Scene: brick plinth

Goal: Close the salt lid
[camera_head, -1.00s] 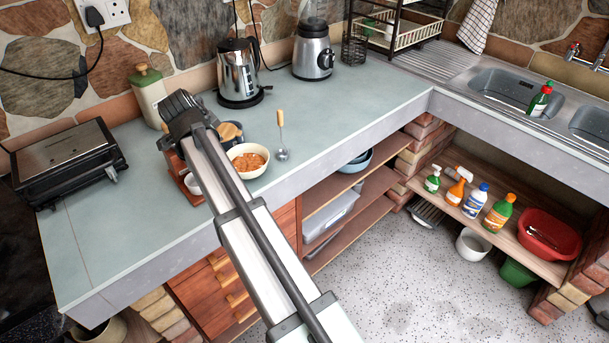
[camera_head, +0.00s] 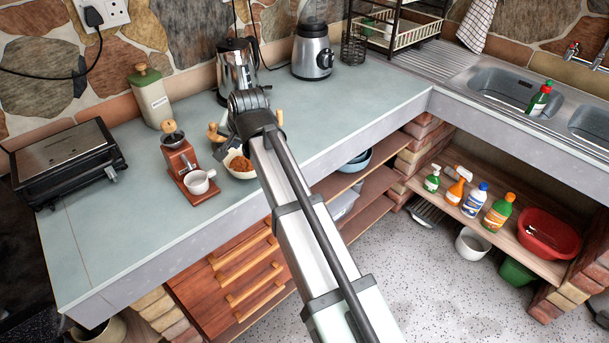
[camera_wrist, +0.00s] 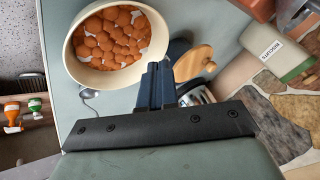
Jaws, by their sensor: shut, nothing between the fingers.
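A round wooden lid with a small knob (camera_wrist: 193,63), which I take to be the salt lid, shows in the wrist view beside a dark blue shape. In the head view, the wooden lid (camera_head: 216,133) shows just left of my gripper. The salt pot's body is mostly hidden, and I cannot tell whether the lid sits flat or is raised. My gripper (camera_wrist: 158,86) is shut and empty, with its fingertips close to the lid; contact cannot be told. In the head view, my gripper (camera_head: 226,146) hangs over the counter beside the lid.
A bowl of orange-brown food (camera_head: 238,163) stands right in front of my gripper. A coffee grinder (camera_head: 179,157) with a white cup (camera_head: 198,181) and a labelled canister (camera_head: 152,96) stand left. A kettle (camera_head: 238,70) is behind.

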